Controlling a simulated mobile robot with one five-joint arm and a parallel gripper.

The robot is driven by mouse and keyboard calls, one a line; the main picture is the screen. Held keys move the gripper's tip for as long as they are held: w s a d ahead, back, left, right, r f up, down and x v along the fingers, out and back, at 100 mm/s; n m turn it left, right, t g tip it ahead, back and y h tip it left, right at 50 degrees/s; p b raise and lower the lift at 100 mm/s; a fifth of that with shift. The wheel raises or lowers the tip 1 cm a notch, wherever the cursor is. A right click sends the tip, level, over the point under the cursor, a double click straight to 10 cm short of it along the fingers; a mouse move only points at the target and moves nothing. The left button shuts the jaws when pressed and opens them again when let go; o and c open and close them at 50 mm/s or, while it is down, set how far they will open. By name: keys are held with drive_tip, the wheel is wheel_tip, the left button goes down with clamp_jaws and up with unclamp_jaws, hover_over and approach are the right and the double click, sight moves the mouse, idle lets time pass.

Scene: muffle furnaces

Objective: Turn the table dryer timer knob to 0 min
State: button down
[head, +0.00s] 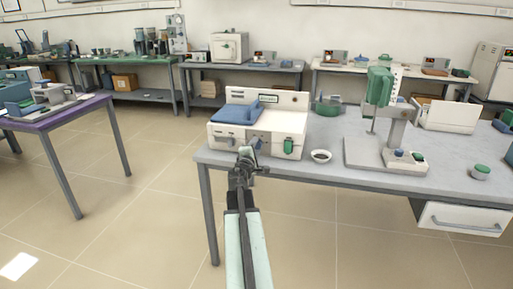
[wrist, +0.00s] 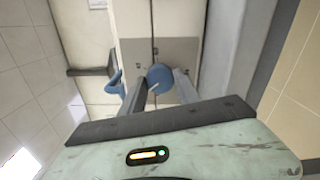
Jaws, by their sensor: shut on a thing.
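The table dryer (head: 265,121) is a white box with a blue pad on its top, standing at the left end of the grey table. Its front carries a blue knob (head: 256,144) and a blue lever (head: 231,141). My gripper (head: 245,154) is in front of the dryer. In the wrist view my gripper (wrist: 158,88) has its fingers on either side of the round blue knob (wrist: 160,74), shut on it. A pale mark shows on the knob's near side. The blue lever (wrist: 114,82) is just left of the fingers. The dial's markings cannot be read.
A green switch (head: 289,147) is on the dryer's front, right of the knob. A small bowl (head: 320,156) and a green-and-grey stand device (head: 385,151) are on the table to the right. The floor left of the table is clear.

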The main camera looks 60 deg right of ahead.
drive_tip(key=n, duration=0.4)
drive_tip(key=shift+w+a+n, duration=0.1)
drive_tip(key=shift+w+n, duration=0.1)
drive_tip(key=shift+n, duration=2.1)
drive_tip(key=c, duration=0.9)
unclamp_jaws()
drive_tip(key=shift+s, duration=0.1)
drive_tip(key=v, duration=0.7)
drive_tip(key=shift+a, duration=0.35)
